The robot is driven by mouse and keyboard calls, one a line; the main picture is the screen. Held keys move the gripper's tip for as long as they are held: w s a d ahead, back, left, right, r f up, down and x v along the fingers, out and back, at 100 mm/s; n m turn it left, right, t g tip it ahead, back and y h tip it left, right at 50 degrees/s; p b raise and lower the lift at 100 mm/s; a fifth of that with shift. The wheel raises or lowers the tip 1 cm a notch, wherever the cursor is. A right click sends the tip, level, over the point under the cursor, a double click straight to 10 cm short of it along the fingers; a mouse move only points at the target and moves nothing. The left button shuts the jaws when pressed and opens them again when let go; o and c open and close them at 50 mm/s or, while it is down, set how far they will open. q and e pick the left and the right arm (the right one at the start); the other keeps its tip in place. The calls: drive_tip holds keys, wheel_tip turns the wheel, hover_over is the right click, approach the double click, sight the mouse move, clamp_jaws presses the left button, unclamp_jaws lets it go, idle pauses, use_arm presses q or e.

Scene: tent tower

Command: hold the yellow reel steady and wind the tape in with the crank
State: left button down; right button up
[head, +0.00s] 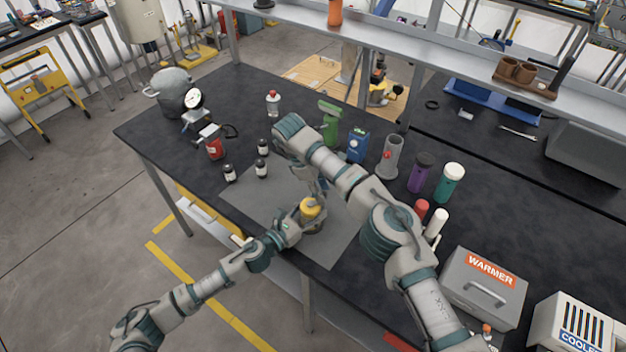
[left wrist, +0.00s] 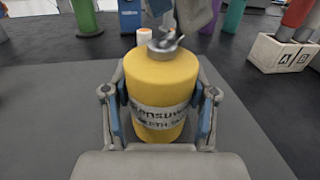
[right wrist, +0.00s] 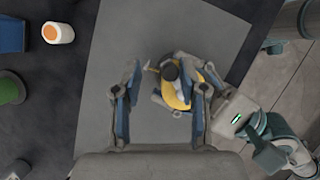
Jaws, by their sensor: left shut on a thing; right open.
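The yellow reel (head: 311,208) stands upright on the grey mat near the front of the bench. In the left wrist view the reel (left wrist: 160,80) carries a pale band with dark lettering. My left gripper (left wrist: 160,110) is shut around its sides. The metal crank (left wrist: 166,43) is on top of the reel; in the right wrist view a small arm of it (right wrist: 153,67) sticks out to the left. My right gripper (right wrist: 161,105) is open and points down above the reel, its right finger covering part of it. I cannot make out any loose tape.
The grey mat (head: 345,240) is mostly bare around the reel. Small dark bottles (head: 262,170) stand to the left. The warmer box (head: 484,285) is at the right.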

drive_tip(key=s+a+n+t+y, duration=0.2)
drive_tip(key=a+n+y, duration=0.15)
drive_tip(key=n, duration=1.35)
drive_tip(key=s+a+n+t+y, duration=0.1)
drive_tip(key=a+n+y, duration=0.3)
drive_tip(key=n, duration=1.2)
drive_tip(key=d+v, duration=0.1)
drive_tip(key=v, duration=1.1)
drive_tip(key=shift+s+d+f+y, duration=0.15)
drive_tip(key=shift+s+d+y, duration=0.15)
drive_tip(key=shift+y, duration=0.05)
